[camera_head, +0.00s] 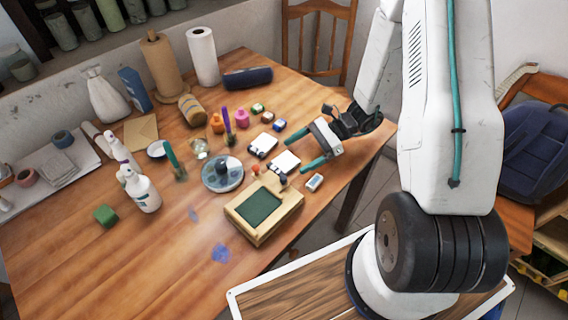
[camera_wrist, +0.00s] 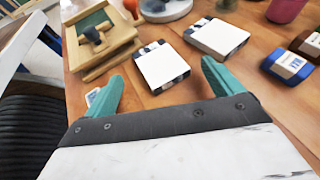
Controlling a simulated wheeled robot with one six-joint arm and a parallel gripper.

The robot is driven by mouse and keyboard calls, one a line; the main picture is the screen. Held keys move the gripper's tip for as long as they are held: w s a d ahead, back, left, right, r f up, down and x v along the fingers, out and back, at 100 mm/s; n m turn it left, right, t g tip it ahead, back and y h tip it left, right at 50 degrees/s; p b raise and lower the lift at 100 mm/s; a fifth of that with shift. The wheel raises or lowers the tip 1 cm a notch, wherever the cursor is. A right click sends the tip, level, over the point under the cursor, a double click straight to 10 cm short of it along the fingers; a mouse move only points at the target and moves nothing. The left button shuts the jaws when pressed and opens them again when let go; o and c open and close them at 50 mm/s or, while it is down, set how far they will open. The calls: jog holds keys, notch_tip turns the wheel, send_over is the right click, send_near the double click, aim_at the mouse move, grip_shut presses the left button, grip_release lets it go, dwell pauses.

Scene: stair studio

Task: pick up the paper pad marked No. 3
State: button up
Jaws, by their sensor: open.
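Two white-topped pads with dark patterned sides lie flat on the wooden table. The nearer pad (camera_head: 285,162) is beside the wooden frame and shows in the wrist view (camera_wrist: 162,68). The farther pad (camera_head: 263,145) lies a little beyond it and shows in the wrist view (camera_wrist: 217,37). No number can be read on either, so I cannot tell which is No. 3. My gripper (camera_head: 296,155) is open and empty, its teal fingers pointing toward the pads. In the wrist view, the nearer pad appears between and just beyond the fingertips (camera_wrist: 158,74).
A wooden frame with a green panel (camera_head: 238,215) stands close by. A small white-and-blue box (camera_head: 314,183) lies near the table edge, partly behind a finger in the wrist view. Small labelled blocks (camera_wrist: 288,66) lie to the right there. A round grey dish (camera_head: 210,184) is farther left.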

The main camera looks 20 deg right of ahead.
aim_at(283, 162)
jog(key=shift+x, duration=1.95)
jog(key=shift+s+r, duration=0.1)
jog(key=c, duration=1.4)
jog(key=shift+o, duration=0.2)
jog(key=shift+r, duration=0.1)
